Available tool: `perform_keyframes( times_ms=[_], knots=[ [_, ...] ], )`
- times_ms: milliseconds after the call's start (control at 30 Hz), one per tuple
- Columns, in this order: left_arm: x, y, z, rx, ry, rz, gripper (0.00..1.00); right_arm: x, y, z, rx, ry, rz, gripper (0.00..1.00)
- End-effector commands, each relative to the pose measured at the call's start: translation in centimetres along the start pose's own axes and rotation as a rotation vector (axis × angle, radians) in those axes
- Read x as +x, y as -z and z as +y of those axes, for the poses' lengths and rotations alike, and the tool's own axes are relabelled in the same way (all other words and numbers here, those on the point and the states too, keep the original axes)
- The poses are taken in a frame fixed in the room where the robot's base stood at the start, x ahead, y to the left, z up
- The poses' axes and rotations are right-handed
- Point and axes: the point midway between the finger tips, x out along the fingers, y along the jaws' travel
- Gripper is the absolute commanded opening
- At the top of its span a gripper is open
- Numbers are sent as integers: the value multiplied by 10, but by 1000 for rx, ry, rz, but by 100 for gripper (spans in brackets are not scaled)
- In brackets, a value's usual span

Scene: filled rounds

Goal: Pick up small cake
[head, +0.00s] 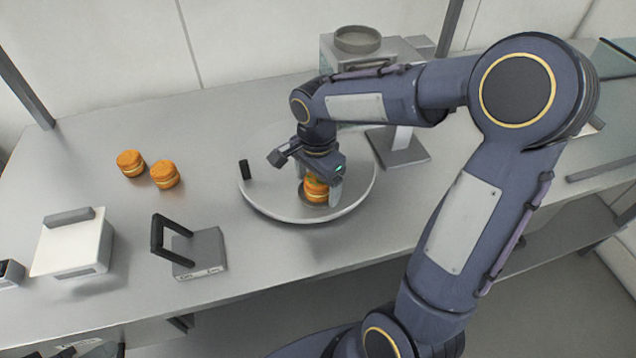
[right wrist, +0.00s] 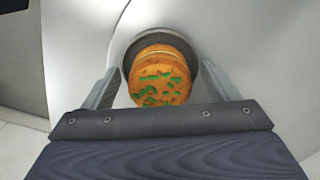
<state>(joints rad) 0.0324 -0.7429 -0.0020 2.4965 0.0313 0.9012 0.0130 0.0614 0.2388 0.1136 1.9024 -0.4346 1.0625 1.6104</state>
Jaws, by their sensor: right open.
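A small orange cake (head: 316,188) with green bits on top stands on a round grey tray (head: 270,207). In the right wrist view the small cake (right wrist: 160,80) sits in a dark round recess or dish (right wrist: 131,62), between the two fingers of my right gripper (right wrist: 157,88). The fingers are apart, with a gap on each side of the cake. In the head view my right gripper (head: 318,186) reaches down over the cake and partly hides it. My left gripper is not in view.
Two more orange cakes (head: 131,163) (head: 165,175) stand on the metal table (head: 215,125) to the left. A white box-like device (head: 72,245) and a grey block with a black handle (head: 198,252) stand near the front edge. A machine (head: 357,50) stands behind the tray.

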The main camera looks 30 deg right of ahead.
Motion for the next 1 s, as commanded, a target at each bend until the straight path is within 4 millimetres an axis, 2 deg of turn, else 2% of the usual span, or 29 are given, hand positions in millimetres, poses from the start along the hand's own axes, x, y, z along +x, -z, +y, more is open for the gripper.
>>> perform_keyframes(
  times_ms=[200,500,833,1000],
  knots=[
    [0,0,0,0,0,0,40,1,0,0,0,0,0,81],
    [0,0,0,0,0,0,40,1,0,0,-1,0,0,46],
    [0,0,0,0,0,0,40,-1,0,0,-1,2,0,46],
    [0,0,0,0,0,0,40,-14,0,-1,-1,4,1,46]
  ],
)
